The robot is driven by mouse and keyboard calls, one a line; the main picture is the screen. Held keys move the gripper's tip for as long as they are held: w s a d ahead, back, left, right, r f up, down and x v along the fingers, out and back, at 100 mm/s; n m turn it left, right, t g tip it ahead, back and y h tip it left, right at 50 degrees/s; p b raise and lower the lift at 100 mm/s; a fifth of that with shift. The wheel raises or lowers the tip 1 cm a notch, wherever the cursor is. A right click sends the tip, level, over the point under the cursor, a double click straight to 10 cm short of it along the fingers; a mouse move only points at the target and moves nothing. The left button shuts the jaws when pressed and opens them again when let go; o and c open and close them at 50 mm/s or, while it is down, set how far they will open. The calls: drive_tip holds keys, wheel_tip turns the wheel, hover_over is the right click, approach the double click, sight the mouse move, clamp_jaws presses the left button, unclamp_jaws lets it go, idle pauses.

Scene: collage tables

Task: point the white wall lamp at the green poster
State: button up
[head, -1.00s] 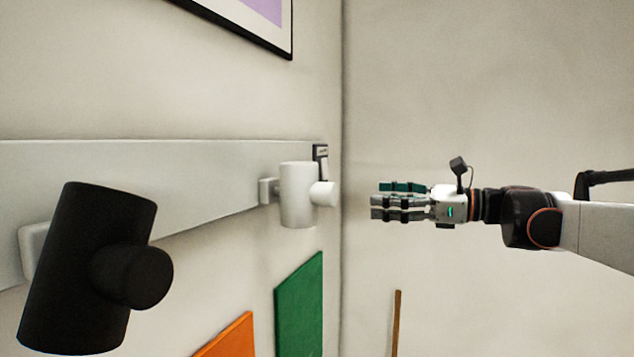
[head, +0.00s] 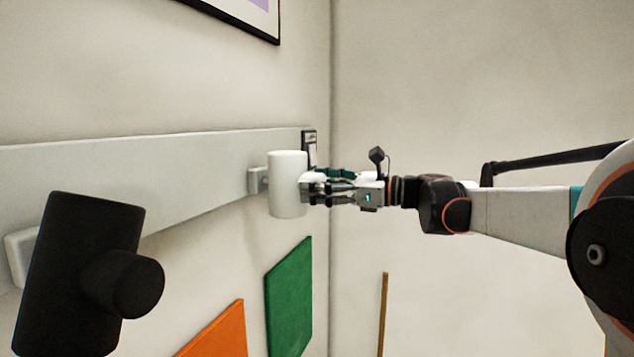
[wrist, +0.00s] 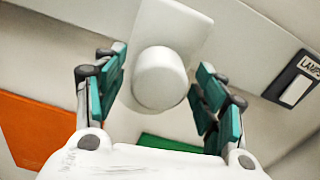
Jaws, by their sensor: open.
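The white wall lamp (head: 287,184) is a white cylinder on a bracket on the grey wall rail. In the wrist view its round knob (wrist: 160,78) sits between my open fingers, with gaps on both sides. The green poster (head: 290,296) hangs on the wall below the lamp. A strip of it shows at the bottom of the wrist view (wrist: 170,143).
A black lamp (head: 80,272) with a knob is on the same rail (head: 130,170) at the left. An orange poster (head: 218,332) hangs left of the green one. A switch labelled LAMPS (wrist: 297,82) is close to my gripper's right fingers in the wrist view.

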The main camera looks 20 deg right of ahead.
drive_tip(key=shift+w+a, duration=0.1)
drive_tip(key=shift+a, duration=0.1)
drive_tip(key=c, duration=1.5)
drive_tip(key=n+b, duration=0.1)
drive_tip(key=n, duration=0.1)
drive_tip(key=shift+f+n, duration=0.1)
drive_tip(key=shift+n, duration=0.2)
drive_tip(key=shift+n+b, duration=0.35)
drive_tip(key=shift+n, duration=0.75)
drive_tip(key=o, duration=1.5)
drive_tip(key=shift+d, duration=0.1)
